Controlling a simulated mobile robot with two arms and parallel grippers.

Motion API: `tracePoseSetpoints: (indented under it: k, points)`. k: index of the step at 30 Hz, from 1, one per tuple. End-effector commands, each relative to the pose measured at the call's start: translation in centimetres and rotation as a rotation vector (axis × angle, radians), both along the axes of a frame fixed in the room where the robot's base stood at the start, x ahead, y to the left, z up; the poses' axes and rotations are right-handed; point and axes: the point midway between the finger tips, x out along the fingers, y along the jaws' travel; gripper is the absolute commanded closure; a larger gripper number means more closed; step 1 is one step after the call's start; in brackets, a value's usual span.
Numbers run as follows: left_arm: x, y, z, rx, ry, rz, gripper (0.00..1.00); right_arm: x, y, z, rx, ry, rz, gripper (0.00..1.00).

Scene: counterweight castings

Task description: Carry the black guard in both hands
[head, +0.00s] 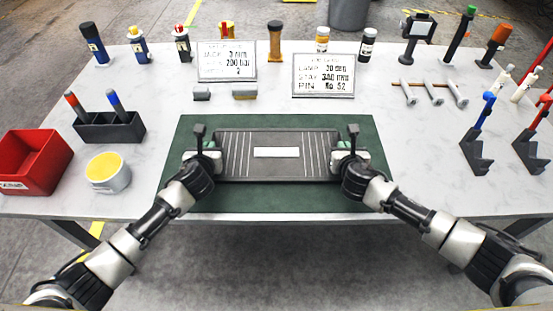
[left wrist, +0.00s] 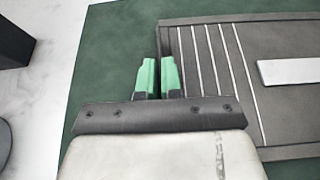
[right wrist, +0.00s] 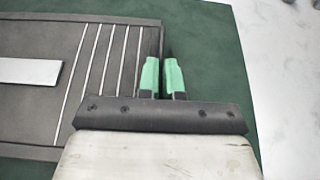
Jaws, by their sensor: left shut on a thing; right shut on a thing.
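The black guard (head: 277,168) is a flat dark rectangular panel with pale stripes near both ends and a white label in its middle. It is over the green mat (head: 280,200); I cannot tell whether it touches the mat. My left gripper (head: 217,155) is at its left end, and my right gripper (head: 338,154) is at its right end. The left wrist view shows the green fingertips (left wrist: 158,78) close together at the guard's left edge (left wrist: 220,80). The right wrist view shows the green fingertips (right wrist: 162,77) likewise at its right edge (right wrist: 90,70). Both are shut on the guard's ends.
Two printed signs (head: 227,61) (head: 323,83) stand behind the mat, with small blocks (head: 202,93) near them. A red bin (head: 35,160), a yellow-topped tin (head: 108,172) and a dark pen holder (head: 110,128) are left. Dark stands (head: 478,155) (head: 528,155) are right. Bottles line the back.

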Motion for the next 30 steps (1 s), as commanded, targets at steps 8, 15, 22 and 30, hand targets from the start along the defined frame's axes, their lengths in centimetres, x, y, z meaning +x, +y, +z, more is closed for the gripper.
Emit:
tracePoseSetpoints:
  k: [8, 15, 22, 30]
  points:
    - [0.0, 0.1, 0.0, 0.002, 0.000, 0.001, 0.69, 0.0, -0.1, 0.0, -0.002, 0.000, -0.002, 0.69]
    - [-0.2, 0.0, 0.1, 0.000, 0.000, 0.001, 0.69, 0.0, 0.0, 0.0, 0.000, 0.000, -0.001, 0.69]
    - [-2.8, 0.0, 1.1, 0.001, 0.000, -0.001, 0.69, 0.0, 0.0, 0.0, 0.000, 0.000, 0.000, 0.69]
    - [-7.7, 0.1, 3.1, 0.001, 0.001, -0.002, 0.69, 0.0, 0.0, 0.0, 0.000, 0.000, 0.000, 0.69]
